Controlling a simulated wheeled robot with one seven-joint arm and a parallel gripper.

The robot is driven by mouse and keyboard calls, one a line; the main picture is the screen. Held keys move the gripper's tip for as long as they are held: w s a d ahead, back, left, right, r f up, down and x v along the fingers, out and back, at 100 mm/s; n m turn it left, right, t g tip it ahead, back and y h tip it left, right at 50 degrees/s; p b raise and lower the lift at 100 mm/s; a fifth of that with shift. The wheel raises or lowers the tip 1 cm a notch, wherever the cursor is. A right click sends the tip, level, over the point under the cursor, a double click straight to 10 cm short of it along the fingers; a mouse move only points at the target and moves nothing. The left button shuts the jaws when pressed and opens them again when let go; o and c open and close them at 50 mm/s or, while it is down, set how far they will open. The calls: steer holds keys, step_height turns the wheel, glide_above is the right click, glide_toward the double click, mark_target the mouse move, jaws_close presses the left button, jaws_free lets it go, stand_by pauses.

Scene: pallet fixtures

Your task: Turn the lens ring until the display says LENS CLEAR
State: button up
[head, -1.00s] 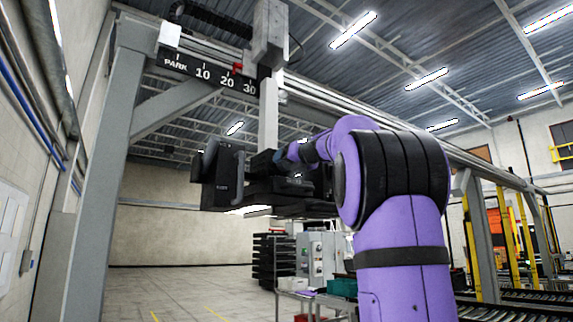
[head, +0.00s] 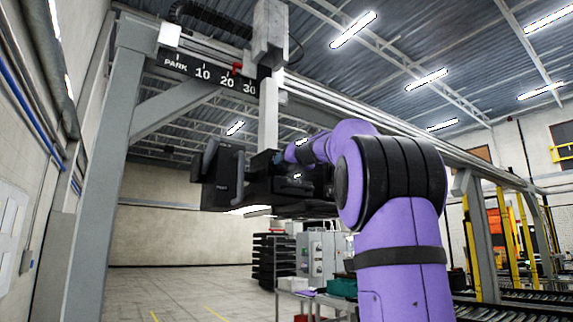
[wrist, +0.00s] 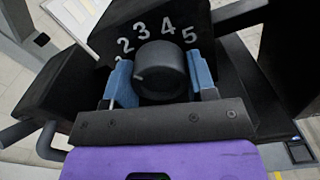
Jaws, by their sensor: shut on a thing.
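The lens ring (wrist: 160,72) is a round dark knob in the middle of the wrist view, in front of a black housing (wrist: 185,16) with white numbers 2 to 5 above it and part of a 1 at its left. A small light mark shows on the ring's left part. My gripper (wrist: 160,66) is shut on the ring, one blue pad on each side of it. In the head view the dark camera unit (head: 222,178) hangs under the gantry's grey post, with my wrist against its right side. The ring is hidden there. I see no display text in either view.
A gantry beam with a PARK, 10, 20, 30 scale (head: 210,75) and a red pointer (head: 237,68) runs above. A grey upright (head: 105,170) stands at left. Dark stacked trays (head: 273,260) and a cabinet stand behind; the floor at left is clear.

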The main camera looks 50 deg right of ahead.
steer(key=shift+n, duration=2.8)
steer(key=o, duration=0.9)
steer(key=shift+s, duration=0.1)
steer(key=v, duration=1)
steer(key=shift+s, duration=0.35)
